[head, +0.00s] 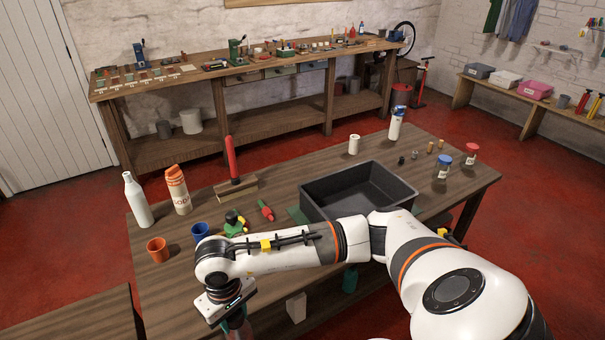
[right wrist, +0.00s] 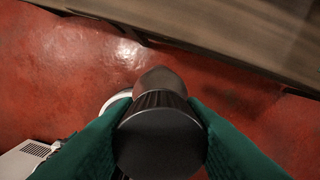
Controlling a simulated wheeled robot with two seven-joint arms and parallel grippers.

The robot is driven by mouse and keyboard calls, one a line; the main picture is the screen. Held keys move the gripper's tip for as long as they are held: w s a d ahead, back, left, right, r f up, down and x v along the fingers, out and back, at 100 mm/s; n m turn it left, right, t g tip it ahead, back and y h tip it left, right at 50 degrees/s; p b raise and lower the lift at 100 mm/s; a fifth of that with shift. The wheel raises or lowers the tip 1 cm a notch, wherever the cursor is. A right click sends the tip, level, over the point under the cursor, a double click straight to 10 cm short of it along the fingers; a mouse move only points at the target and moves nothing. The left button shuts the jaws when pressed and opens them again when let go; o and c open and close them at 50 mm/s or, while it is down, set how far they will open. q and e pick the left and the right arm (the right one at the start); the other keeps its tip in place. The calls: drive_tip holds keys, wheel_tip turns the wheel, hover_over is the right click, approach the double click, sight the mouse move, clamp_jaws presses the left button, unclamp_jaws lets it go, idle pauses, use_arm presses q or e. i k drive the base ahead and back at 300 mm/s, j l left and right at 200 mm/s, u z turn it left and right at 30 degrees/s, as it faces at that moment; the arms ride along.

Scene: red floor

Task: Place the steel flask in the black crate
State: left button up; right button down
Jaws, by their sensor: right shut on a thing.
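The black crate (head: 318,205) stands on the near wooden table, open at the top, with no contents visible. My right arm passes in front of its near side. My right gripper (head: 237,328) is low at the bottom of the head view, in front of the table's near edge. In the right wrist view its green fingers (right wrist: 160,135) are shut on a dark grey, round-topped thing with a ribbed collar, which looks like the steel flask (right wrist: 158,143). My left gripper is not in view.
A white bottle (head: 137,200), an orange-capped bottle (head: 178,190), an orange cup (head: 157,249) and a blue cup (head: 200,232) stand on the table's left. A red rod on a wooden block (head: 236,187) stands left of the crate. Jars (head: 442,168) stand right.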

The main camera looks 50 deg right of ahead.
sight(354, 210)
drive_tip(key=k+l, duration=0.1)
drive_tip(key=l, duration=0.4)
drive_tip(key=k+l+u, duration=0.15)
drive_tip(key=l, duration=0.35)
drive_tip(key=k+l, duration=0.1)
drive_tip(key=l, duration=0.4)
drive_tip(key=k+l+u, duration=0.1)
drive_tip(key=l, duration=0.4)
drive_tip(key=k+l+u, duration=0.1)
drive_tip(key=l, duration=0.35)
drive_tip(key=k+l, duration=0.25)
drive_tip(key=l, duration=0.2)
drive_tip(key=k+l+u, duration=0.15)
drive_tip(key=l, duration=0.35)
drive_tip(key=k+l, duration=0.2)
drive_tip(key=l, duration=0.25)
